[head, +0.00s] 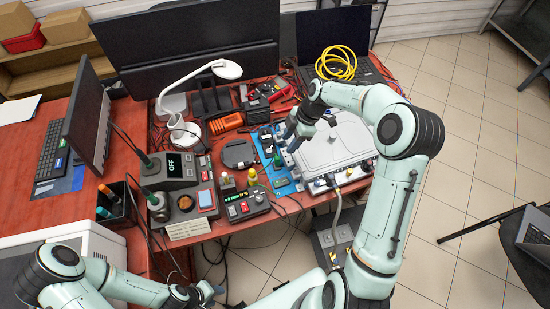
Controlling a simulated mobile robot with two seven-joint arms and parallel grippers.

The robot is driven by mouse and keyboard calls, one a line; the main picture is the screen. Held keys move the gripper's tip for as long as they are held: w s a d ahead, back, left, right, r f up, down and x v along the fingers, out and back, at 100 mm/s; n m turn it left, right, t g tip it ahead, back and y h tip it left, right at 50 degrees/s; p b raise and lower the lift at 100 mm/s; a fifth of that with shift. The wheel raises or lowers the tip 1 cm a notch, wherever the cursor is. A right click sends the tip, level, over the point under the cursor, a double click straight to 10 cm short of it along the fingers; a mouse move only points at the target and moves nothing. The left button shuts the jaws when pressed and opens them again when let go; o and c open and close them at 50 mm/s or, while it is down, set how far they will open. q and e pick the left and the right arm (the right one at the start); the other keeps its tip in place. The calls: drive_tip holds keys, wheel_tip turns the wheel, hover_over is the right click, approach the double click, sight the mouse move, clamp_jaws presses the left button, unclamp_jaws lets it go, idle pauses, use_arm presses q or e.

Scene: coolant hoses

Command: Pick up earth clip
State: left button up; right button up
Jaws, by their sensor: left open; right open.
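I cannot pick out the earth clip for certain; it is too small here or hidden among the parts on the blue mat (284,188). My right gripper (292,138) is open above the back of the blue mat, beside the left edge of a silver metal box (340,146). Whether it touches anything there cannot be told. My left gripper (200,294) is open and low at the bottom of the head view, in front of the red desk's front edge, apart from the things on the desk.
A soldering station (172,170), a black device with a lit display (243,206) and small bottles crowd the desk left of the mat. A white lamp (184,128) and monitors (195,45) stand behind. A yellow cable coil (336,62) lies on a laptop. Tiled floor is at right.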

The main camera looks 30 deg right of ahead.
sight(278, 157)
drive_tip(key=b+x, duration=0.1)
drive_tip(key=x, duration=0.3)
drive_tip(key=shift+s+f, duration=0.15)
drive_tip(key=shift+f, duration=0.2)
drive_tip(key=b+x, duration=0.1)
drive_tip(key=x, duration=0.1)
drive_tip(key=b+x, duration=0.1)
drive_tip(key=x, duration=0.2)
drive_tip(key=shift+a+f, duration=0.15)
drive_tip(key=shift+a, duration=0.35)
use_arm(q)
drive_tip(key=s+f, duration=0.1)
drive_tip(key=f, duration=0.1)
drive_tip(key=s+f, duration=0.2)
drive_tip(key=shift+s+f, duration=0.1)
drive_tip(key=shift+f, duration=0.2)
use_arm(e)
clamp_jaws()
